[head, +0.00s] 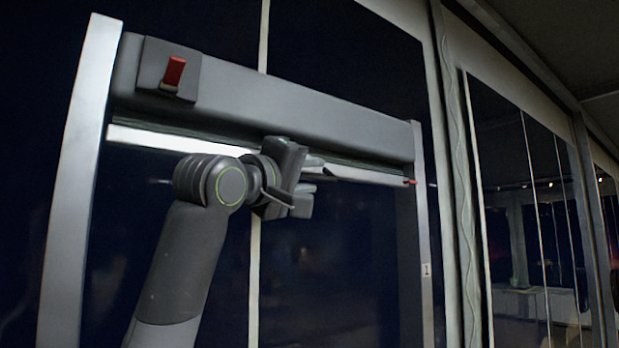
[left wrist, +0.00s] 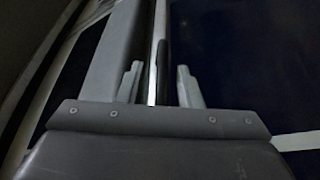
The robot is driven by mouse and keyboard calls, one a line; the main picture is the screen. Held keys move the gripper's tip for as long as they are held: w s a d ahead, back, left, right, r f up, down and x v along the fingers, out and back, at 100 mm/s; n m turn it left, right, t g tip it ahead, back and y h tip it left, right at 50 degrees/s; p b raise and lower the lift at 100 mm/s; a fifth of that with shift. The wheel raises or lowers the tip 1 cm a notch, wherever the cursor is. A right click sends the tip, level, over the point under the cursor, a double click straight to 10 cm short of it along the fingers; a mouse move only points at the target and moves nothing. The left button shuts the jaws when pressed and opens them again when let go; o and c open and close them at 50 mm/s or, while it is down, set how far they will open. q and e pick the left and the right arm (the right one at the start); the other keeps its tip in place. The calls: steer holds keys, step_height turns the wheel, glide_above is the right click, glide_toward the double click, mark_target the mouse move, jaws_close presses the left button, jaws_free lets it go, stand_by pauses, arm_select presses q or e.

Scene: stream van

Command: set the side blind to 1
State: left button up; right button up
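The side blind's grey housing (head: 300,118) spans the top of the window frame. A red lever (head: 174,72) sits on a dark block at its left end. The pale bottom rail (head: 365,176) hangs just under the housing, with a small red tip (head: 409,182) at its right end. A mark "1" (head: 426,270) is on the right post, well below that tip. My left gripper (head: 314,174) is at the rail's middle and hides part of it. In the left wrist view its fingers (left wrist: 159,82) are apart, with the rail (left wrist: 153,62) seen between them; contact is not clear.
Silver posts stand left (head: 77,190) and right (head: 416,240) of the blind. Dark window glass (head: 330,270) lies below the rail, with free room in front of it. A cable (head: 462,180) runs down the wall to the right.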

arm_select(q)
steer(key=shift+c, duration=0.5)
steer(key=shift+w, duration=0.1)
jaws_close()
arm_select(e)
steer(key=shift+d, duration=0.15)
arm_select(q)
steer(key=shift+f, duration=0.15)
arm_select(e)
steer(key=shift+f, duration=0.1)
